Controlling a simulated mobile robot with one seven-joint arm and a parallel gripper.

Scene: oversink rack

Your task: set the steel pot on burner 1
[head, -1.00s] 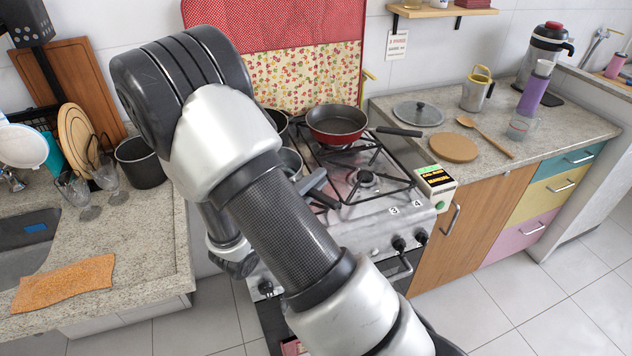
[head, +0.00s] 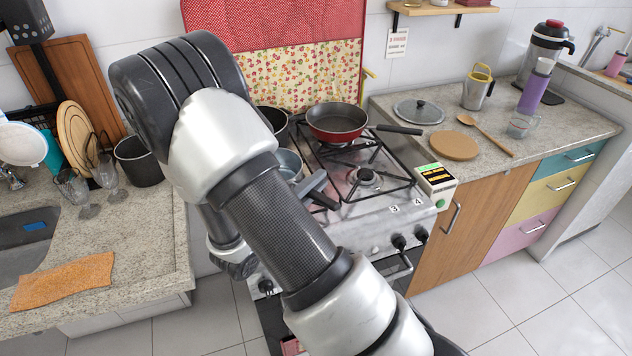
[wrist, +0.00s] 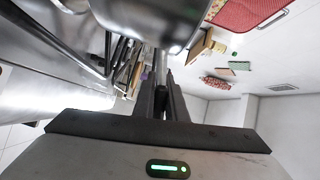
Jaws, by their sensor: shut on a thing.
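The steel pot (head: 289,164) is over the left part of the stove (head: 365,210), mostly hidden behind my arm in the head view. Its shiny metal body (wrist: 150,15) fills the top of the wrist view, just beyond my fingertips. My gripper (wrist: 163,95) is shut on the pot, at what looks like its dark handle. In the head view my arm hides most of the gripper. The labels 3 and 4 show on the stove's front right; burner 1's label is hidden. I cannot tell whether the pot touches the grate.
A red frying pan (head: 337,122) sits at the back right of the stove, its handle pointing right. A dark pot (head: 273,118) stands at the back left. The front right burner (head: 366,178) is empty. A small box with a display (head: 436,183) stands beside the stove.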

